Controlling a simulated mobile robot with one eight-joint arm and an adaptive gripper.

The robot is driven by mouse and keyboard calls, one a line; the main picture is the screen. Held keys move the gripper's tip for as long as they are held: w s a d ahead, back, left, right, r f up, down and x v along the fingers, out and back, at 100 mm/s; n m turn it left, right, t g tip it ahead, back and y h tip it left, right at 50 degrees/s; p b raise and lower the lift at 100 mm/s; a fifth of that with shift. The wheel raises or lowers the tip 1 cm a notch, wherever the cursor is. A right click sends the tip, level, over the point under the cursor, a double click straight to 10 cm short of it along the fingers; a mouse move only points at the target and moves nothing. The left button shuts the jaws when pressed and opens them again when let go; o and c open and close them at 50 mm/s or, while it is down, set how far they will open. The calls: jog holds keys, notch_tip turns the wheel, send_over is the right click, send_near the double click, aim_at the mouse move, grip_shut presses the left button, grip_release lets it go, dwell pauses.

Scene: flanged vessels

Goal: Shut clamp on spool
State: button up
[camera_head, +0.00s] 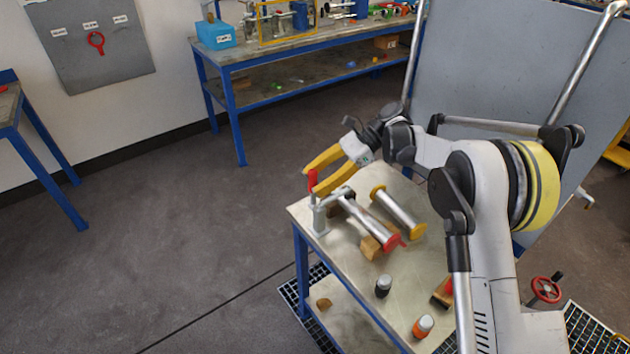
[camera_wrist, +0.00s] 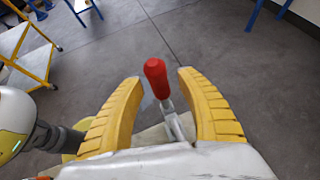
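The clamp (camera_head: 320,217) stands on the left end of the metal bench, and its red handle (camera_head: 313,181) points upright. The spool (camera_head: 370,222) is a metal tube with a red end flange, lying on wooden blocks with its far end by the clamp. My gripper (camera_head: 311,182) has yellow fingers spread around the red handle. In the wrist view the red handle (camera_wrist: 155,78) stands between the open fingertips (camera_wrist: 159,76), with a gap on both sides. The spool is not clearly visible in the wrist view.
A second tube with yellow flanges (camera_head: 398,210) lies beside the spool. A dark-capped bottle (camera_head: 383,287) and an orange bottle (camera_head: 423,326) stand at the bench front. A grey panel (camera_head: 500,80) rises behind. The floor left of the bench is clear.

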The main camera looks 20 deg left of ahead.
jog(key=shift+s+r, duration=0.1)
jog(key=v, duration=1.2)
jog(key=s+d+r+n+t+h, duration=0.3)
jog(key=s+d+r+t, duration=0.6)
jog(key=d, duration=0.5)
jog(key=s+d+f+n+t+h, duration=0.2)
jog(key=s+d+f+n+h, duration=0.1)
jog(key=s+d, duration=0.5)
jog(key=s+d+f+n+t+h, duration=0.3)
jog(key=s+d, duration=0.6)
jog(key=s, duration=0.3)
jog(key=shift+f+n+t+b, duration=0.35)
jog(key=shift+f+n, duration=0.15)
jog(key=shift+n, duration=0.1)
